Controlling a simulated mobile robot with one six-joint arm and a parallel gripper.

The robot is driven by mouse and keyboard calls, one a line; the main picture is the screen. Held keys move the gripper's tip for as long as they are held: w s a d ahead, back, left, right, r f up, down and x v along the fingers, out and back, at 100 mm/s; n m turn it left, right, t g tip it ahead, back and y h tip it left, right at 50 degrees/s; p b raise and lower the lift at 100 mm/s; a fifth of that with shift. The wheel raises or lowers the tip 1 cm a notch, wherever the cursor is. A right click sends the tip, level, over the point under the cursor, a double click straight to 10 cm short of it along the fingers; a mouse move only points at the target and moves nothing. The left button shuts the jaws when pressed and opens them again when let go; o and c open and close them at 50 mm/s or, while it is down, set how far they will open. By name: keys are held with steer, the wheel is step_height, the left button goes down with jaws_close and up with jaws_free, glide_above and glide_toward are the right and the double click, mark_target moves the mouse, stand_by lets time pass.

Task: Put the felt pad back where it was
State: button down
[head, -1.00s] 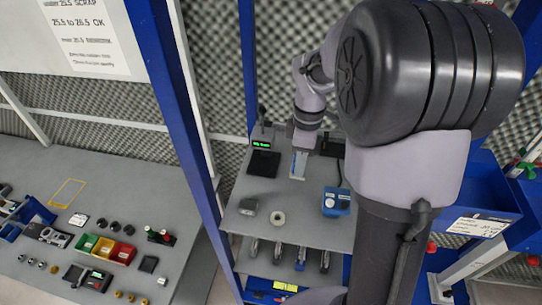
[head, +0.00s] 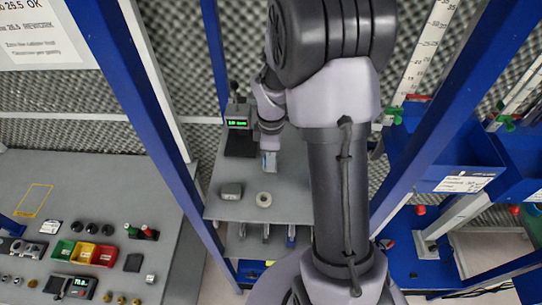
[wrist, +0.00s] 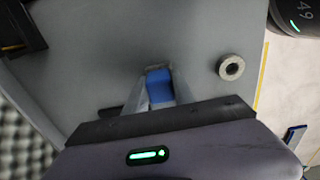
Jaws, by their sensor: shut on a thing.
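My gripper (head: 270,168) is over the grey shelf table in the middle of the head view. In the wrist view, my gripper (wrist: 157,76) is shut on a small blue piece (wrist: 159,90), which looks like the felt pad. A little grey shows at its far end, between the fingertips. The fingertips are close to the grey surface; I cannot tell whether the pad touches it.
The ring also shows right of my fingers in the wrist view (wrist: 231,67). A device with a green display (head: 238,124) stands at the back. Blue posts (head: 135,90) flank the table.

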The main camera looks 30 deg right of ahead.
steer(key=c, duration=1.1)
jaws_free()
steer(key=shift+f, duration=0.1)
steer(key=shift+o, duration=0.2)
